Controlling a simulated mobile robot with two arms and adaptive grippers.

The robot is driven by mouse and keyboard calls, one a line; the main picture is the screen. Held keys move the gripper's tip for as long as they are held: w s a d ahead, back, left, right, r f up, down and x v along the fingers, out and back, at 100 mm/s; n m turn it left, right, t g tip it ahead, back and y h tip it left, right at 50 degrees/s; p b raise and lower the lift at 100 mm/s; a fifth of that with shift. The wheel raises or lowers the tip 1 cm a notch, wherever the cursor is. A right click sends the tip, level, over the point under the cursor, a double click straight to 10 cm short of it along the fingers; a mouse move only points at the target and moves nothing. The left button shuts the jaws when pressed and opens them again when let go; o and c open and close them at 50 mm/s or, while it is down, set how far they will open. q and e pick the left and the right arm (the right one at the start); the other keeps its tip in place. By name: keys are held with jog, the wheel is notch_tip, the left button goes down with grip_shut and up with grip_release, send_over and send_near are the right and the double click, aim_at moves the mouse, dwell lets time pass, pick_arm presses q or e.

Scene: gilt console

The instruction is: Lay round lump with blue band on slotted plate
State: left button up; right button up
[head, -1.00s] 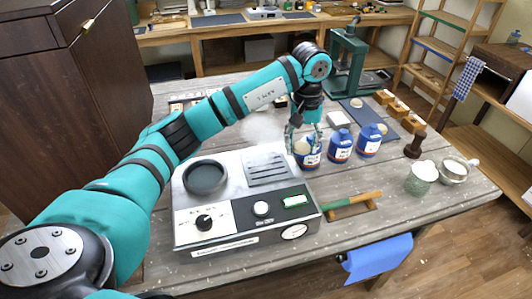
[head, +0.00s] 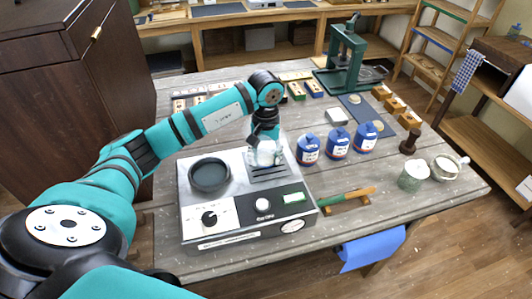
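My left gripper (head: 264,158) hangs pointing down over the slotted plate (head: 268,171) at the right rear of the grey device. A pale round lump (head: 265,154) shows between its fingers, which appear shut on it. The blue band cannot be made out at this size. The lump is just above or touching the plate; I cannot tell which. The fingers and lump hide the rear of the plate, while its front slots show. My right gripper is not in view.
The grey device (head: 222,238) also has a round dark dish (head: 209,174) left of the plate. Several blue jars (head: 308,149) stand close to the right. A green-handled tool (head: 346,197) lies in front of them. A green press (head: 347,62) stands at the back.

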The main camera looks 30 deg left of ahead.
aim_at(266, 158)
pick_arm(q)
jog(key=o, duration=0.7)
jog(key=shift+f, duration=0.1)
jog(key=shift+c, duration=0.2)
jog(key=o, duration=0.4)
jog(key=shift+r, duration=0.25)
notch_tip(266, 158, up, 12)
jog(key=b, duration=0.3)
jog(key=shift+f+b, duration=0.1)
jog(key=shift+b, duration=0.2)
